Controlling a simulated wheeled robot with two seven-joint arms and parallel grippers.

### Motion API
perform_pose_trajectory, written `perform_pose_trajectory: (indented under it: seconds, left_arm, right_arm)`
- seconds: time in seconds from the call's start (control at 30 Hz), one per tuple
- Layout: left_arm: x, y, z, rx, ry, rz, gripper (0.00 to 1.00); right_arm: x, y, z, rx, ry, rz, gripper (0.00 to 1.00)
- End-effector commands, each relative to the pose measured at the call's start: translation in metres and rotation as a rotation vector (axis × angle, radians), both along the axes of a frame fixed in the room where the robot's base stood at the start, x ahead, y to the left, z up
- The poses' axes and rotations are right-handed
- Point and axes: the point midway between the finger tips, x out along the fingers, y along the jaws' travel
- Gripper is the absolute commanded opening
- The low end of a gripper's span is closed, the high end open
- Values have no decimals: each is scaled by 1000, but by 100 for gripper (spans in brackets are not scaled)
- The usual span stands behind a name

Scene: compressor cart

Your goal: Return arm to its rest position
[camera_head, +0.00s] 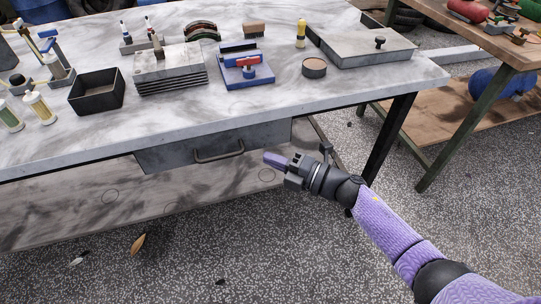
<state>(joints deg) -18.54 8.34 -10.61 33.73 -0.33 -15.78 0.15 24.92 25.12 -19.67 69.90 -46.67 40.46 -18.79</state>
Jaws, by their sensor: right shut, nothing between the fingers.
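My right arm comes in from the lower right, with a purple sleeve and dark joints. My right gripper (275,160) is shut and empty. It is in front of the workbench, below the tabletop edge and just right of the drawer handle (219,152). I cannot tell how far it is from the drawer front (185,151). The drawer looks closed or nearly so. My left gripper is not in view.
The marble-like workbench (190,118) holds a black tray (97,91), stacked grey plates (170,75), a blue vise (246,69), a round tin (314,68) and a grey flat box (365,47). A second table (455,14) stands right.

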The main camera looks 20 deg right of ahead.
Motion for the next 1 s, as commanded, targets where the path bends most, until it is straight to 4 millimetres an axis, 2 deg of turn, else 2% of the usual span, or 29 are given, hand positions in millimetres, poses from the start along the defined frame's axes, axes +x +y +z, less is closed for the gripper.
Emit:
perform_pose_trajectory:
  seconds: [0.1,0.4,0.63,0.67,0.73,0.77,0.87,0.9,0.97,1.0]
  left_arm:
    - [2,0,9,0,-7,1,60]
    - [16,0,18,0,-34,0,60]
    - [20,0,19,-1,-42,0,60]
    - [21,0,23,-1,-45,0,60]
    - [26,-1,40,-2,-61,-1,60]
    - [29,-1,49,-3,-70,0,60]
    - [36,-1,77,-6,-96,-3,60]
    - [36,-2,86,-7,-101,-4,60]
    - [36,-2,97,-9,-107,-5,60]
    - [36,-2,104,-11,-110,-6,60]
  right_arm:
    - [-17,-18,3,-3,1,-1,0]
    - [-55,-58,1,-1,2,1,0]
    - [-61,-65,-1,9,17,-13,0]
    - [-62,-68,-4,27,50,-44,0]
    - [-71,-81,-27,116,228,-210,0]
    - [-81,-90,-44,164,337,-311,0]
    - [-145,-115,-113,314,744,-684,0]
    - [-181,-121,-139,357,894,-822,0]
    - [-239,-125,-169,400,1098,-1015,0]
    - [-279,-125,-184,417,1220,-1134,0]
